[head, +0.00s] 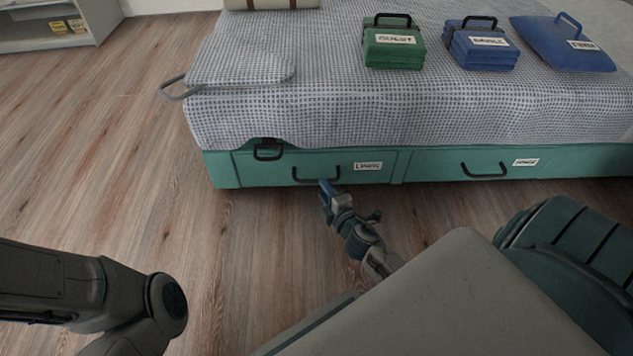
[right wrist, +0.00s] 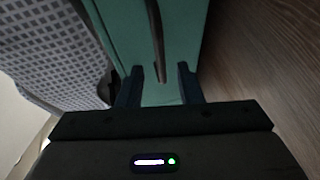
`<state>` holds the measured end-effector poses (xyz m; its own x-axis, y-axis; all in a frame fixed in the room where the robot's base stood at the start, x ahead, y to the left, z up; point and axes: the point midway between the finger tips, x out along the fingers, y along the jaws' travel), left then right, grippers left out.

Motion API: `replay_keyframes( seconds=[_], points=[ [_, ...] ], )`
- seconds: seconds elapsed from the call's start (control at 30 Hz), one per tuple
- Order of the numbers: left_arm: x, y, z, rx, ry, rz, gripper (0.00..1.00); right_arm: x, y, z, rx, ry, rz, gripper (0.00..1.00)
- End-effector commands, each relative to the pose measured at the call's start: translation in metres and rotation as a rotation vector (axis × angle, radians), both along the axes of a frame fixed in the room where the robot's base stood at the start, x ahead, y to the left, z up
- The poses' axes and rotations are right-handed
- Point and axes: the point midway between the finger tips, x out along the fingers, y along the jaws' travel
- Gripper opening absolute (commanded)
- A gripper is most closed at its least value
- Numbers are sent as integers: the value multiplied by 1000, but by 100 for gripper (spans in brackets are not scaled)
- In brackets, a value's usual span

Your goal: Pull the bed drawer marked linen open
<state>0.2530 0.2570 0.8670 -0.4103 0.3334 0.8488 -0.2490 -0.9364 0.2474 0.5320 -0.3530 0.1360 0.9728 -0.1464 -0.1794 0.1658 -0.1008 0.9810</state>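The green bed drawer marked LINEN (head: 345,170) sits flush in the bed's front, with a dark bar handle (head: 302,180) near its middle. My right gripper (head: 325,187) is just in front of the drawer, at the right end of that handle. In the right wrist view its two fingers (right wrist: 158,90) stand apart, and the dark handle bar (right wrist: 158,45) runs between them, with gaps on both sides. I cannot tell how deep the bar is between the fingertips. My left gripper is out of view; only part of my left arm shows.
A second drawer (head: 525,165) with its own handle is to the right. A grey checked cover (head: 330,110) hangs over the bed's edge, with a dark clip (head: 267,150) at the drawer's upper left. Green (head: 393,50) and blue (head: 482,50) bundles lie on top. The wooden floor (head: 200,250) in front is clear.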

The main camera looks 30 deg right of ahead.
Motion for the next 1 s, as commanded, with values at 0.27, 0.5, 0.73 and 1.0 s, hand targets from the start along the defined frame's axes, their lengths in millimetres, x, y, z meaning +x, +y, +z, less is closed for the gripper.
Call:
replay_keyframes(
  seconds=[0.27, 0.5, 0.73, 1.0],
  points=[
    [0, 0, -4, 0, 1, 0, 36, 45, -7, -9, 1, 0, -1, 33],
    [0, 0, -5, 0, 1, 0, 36, 56, -9, -11, 1, 1, 0, 33],
    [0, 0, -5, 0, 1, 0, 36, 56, -9, -11, 1, 1, 0, 31],
    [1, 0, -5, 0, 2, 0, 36, 56, -8, -11, 1, 1, -1, 0]
  ],
)
